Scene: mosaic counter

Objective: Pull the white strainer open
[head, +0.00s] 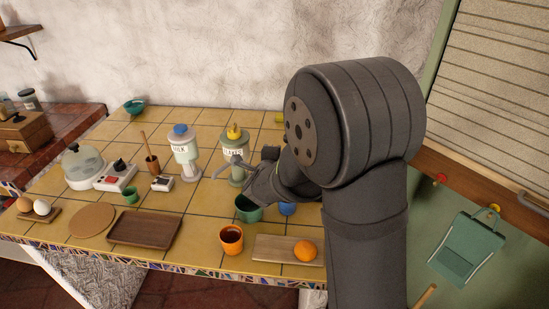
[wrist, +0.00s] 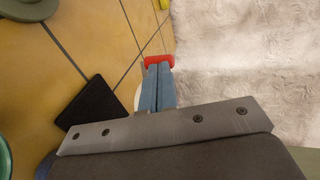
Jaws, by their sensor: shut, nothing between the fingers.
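I cannot make out a clear white strainer in the head view; my arm covers part of the counter. In the wrist view a small part of a white rounded thing (wrist: 138,97) shows beside my fingers, mostly hidden, and I cannot tell whether it is the strainer. A red piece (wrist: 158,60) lies right at my fingertips; I cannot tell whether they touch. My gripper (wrist: 160,70) is shut and empty, its two blue-grey fingers together, over the counter near the wall. In the head view the fingertips are not clear.
The yellow tiled counter (head: 205,200) holds a milk dispenser (head: 185,150), a flakes dispenser (head: 233,150), a green bowl (head: 248,212), an orange cup (head: 231,240) and a wooden board (head: 275,249) with an orange. A black square (wrist: 93,102) lies near my fingers. The rough wall (wrist: 245,60) is close.

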